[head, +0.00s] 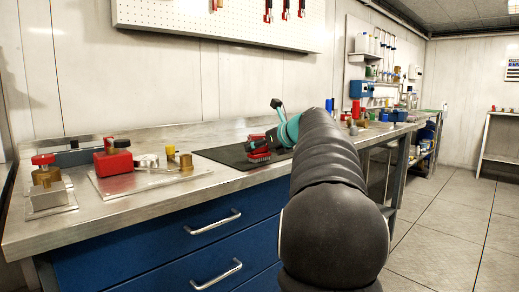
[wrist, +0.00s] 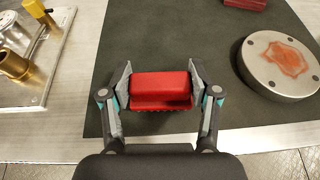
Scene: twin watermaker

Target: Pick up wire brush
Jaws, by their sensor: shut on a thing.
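The wire brush (wrist: 161,86) is a red block with a jagged bristle edge, in the middle of the wrist view over a dark mat (wrist: 130,30). My gripper (wrist: 162,80) has one finger at each end of the brush and is shut on it. In the head view the brush (head: 259,153) shows small at the mat, below my teal and black gripper. My arm hides part of the mat there. I cannot tell whether the brush touches the mat.
A round metal disc (wrist: 281,65) with a reddish patch lies right of the brush. Another red block (wrist: 245,3) is at the mat's far edge. A metal plate with brass fittings (wrist: 15,64) is at left. A red-topped device (head: 113,158) stands on the steel bench (head: 230,182).

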